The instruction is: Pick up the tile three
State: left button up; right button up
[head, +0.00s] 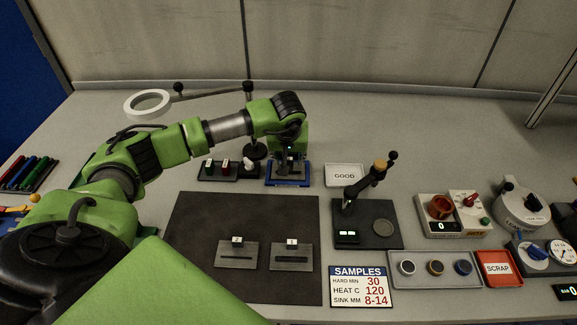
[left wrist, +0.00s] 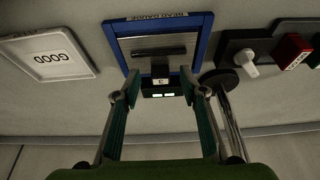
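Tile three is a grey plate with a dark slot (left wrist: 137,43) and a small upright tab marked 3, lying in the blue-framed fixture (left wrist: 117,57) in the left wrist view. In the head view the blue fixture (head: 288,184) stands at the back, with my left gripper (head: 289,160) over it hiding most of the tile. In the left wrist view my left gripper (left wrist: 160,93) is open, one finger on each side of the tab and apart from it. Two similar tiles, one on the left (head: 237,262) and one on the right (head: 291,262), lie on the dark mat. My right gripper is not in view.
A white GOOD tray (head: 344,169) stands right of the fixture, and a dark block with red and green switches (head: 219,174) left of it. A lever press (head: 366,190), sample tray (head: 434,283) and red SCRAP tray (head: 497,270) are at right. The dark mat (head: 200,220) is mostly clear.

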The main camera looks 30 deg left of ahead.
pick_arm(q)
jog(key=shift+x, duration=0.85)
jog(key=shift+a+r, duration=0.1)
grip_shut()
jog(key=shift+r, duration=0.15)
